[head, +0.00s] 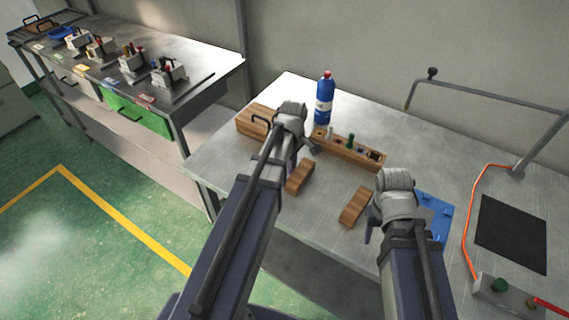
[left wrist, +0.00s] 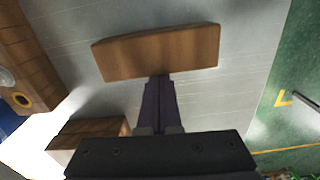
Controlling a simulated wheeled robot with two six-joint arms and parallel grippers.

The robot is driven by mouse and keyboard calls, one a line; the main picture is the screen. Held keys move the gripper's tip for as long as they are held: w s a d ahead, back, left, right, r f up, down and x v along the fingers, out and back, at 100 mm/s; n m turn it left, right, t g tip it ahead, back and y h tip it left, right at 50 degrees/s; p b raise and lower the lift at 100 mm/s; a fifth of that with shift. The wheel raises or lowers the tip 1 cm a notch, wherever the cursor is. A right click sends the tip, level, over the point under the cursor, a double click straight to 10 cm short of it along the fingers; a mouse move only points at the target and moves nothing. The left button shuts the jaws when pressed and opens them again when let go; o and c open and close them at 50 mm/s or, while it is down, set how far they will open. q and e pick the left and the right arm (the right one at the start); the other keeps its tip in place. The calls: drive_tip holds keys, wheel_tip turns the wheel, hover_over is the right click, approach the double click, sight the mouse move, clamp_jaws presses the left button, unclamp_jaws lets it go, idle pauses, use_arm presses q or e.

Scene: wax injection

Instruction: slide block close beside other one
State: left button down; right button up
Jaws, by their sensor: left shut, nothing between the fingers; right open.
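Two wooden blocks lie apart on the grey table. The left block (head: 300,177) is just right of my left gripper (head: 291,167), and the right block (head: 355,206) is left of my right gripper (head: 371,232). In the left wrist view, my left gripper (left wrist: 161,80) is shut and empty. Its fingertips are at the long side of a wooden block (left wrist: 160,52), seemingly touching it. My right gripper is open beside the right block; the arm hides part of it.
A wooden rack (head: 345,148) with small items, a blue bottle (head: 324,100) and a wooden box (head: 254,120) stand behind. A blue plate (head: 436,214), black mat (head: 511,234) and orange cable (head: 466,220) are on the right. Bare table separates the two blocks.

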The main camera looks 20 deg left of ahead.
use_arm(q)
drive_tip(key=d, duration=0.4)
drive_tip(key=s+d, duration=0.1)
drive_tip(key=d, duration=0.3)
drive_tip(key=s+d, duration=0.1)
drive_tip(key=d, duration=0.2)
drive_tip(key=shift+s+d, duration=0.15)
drive_tip(key=shift+d, duration=0.25)
drive_tip(key=shift+a, duration=0.1)
drive_tip(key=shift+a, duration=0.45)
drive_tip(key=shift+w+a, duration=0.2)
drive_tip(key=shift+a, duration=0.35)
drive_tip(key=shift+w+a, duration=0.15)
drive_tip(key=shift+a, duration=0.4)
use_arm(e)
drive_tip(key=shift+a, duration=0.2)
use_arm(q)
drive_tip(key=shift+a+r+p, duration=0.45)
drive_tip(key=shift+r+p, duration=0.1)
use_arm(e)
drive_tip(key=shift+a+r, duration=0.15)
drive_tip(key=shift+r, duration=0.4)
use_arm(q)
wheel_tip(320, 180, up, 9)
drive_tip(key=p, duration=0.9)
use_arm(e)
wheel_tip(320, 180, up, 9)
